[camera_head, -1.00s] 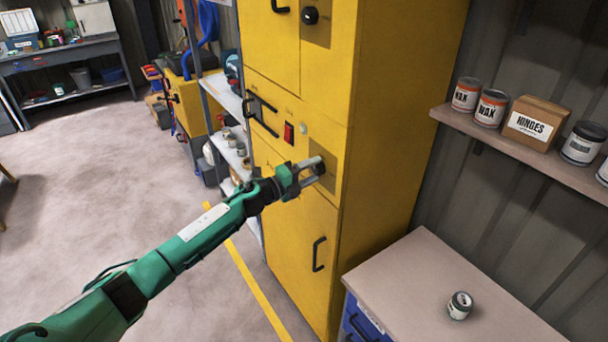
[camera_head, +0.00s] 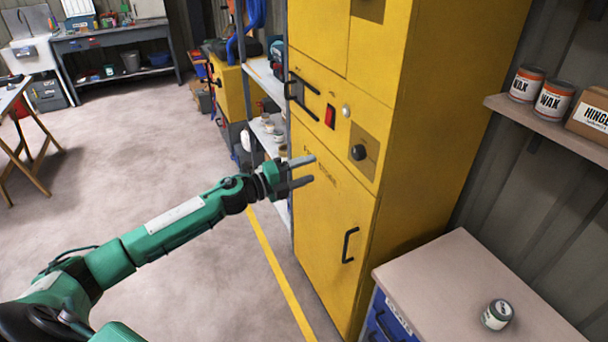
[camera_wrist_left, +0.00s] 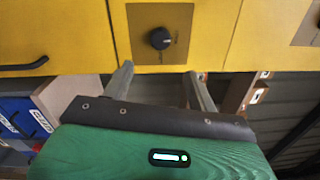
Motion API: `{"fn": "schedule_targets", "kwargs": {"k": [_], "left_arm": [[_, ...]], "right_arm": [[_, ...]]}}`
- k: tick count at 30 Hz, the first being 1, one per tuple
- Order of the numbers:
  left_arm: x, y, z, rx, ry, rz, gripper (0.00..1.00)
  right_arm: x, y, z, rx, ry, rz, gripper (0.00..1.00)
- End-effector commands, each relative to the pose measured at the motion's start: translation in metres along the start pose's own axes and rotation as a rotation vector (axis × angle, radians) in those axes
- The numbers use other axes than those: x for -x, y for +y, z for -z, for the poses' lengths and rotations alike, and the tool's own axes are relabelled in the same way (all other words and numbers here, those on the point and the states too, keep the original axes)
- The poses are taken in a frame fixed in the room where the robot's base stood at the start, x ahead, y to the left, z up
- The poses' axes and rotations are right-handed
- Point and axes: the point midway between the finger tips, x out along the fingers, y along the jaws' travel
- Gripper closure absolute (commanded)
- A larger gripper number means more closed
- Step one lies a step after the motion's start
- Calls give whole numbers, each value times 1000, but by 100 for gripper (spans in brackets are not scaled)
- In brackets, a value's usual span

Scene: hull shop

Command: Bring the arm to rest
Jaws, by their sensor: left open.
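My left arm, green, reaches in from the left in the head view. Its gripper (camera_head: 304,173) is open and empty, in front of the tall yellow cabinet (camera_head: 332,222). In the left wrist view the two grey fingers (camera_wrist_left: 162,88) stand apart with nothing between them. A black knob (camera_wrist_left: 160,38) on a brown plate shows beyond the fingertips, apart from them. The same knob (camera_head: 358,152) shows in the head view to the right of the gripper. My right gripper is not in view.
A bench top (camera_head: 450,290) with a small can (camera_head: 497,314) stands at the lower right. A wall shelf (camera_head: 550,130) holds wax cans and a box. Shelving (camera_head: 268,130) stands left of the cabinet. The floor (camera_head: 120,150) at left is open.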

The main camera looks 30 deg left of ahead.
Motion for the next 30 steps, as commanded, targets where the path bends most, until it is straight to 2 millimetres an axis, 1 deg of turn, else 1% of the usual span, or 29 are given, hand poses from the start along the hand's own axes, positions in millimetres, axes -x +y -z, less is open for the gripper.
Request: {"fn": "schedule_targets", "kwargs": {"k": [14,17,20,22,23,24,26,27,29,30], "left_arm": [[1,0,0,0,0,1,42],[1,8,-2,21,-13,-6,42],[4,41,-8,105,-68,-31,42],[10,82,-14,203,-134,-63,42],[14,102,-15,252,-167,-80,42],[21,132,-16,321,-215,-105,42],[34,177,-14,422,-288,-144,42],[44,206,-11,487,-335,-172,42],[60,249,-2,579,-405,-213,42],[72,276,5,636,-449,-240,42]], "right_arm": [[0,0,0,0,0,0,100],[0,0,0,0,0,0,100],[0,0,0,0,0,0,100],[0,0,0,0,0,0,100],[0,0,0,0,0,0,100],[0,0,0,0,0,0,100],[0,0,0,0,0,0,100],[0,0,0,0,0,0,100],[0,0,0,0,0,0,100],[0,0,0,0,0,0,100]]}}
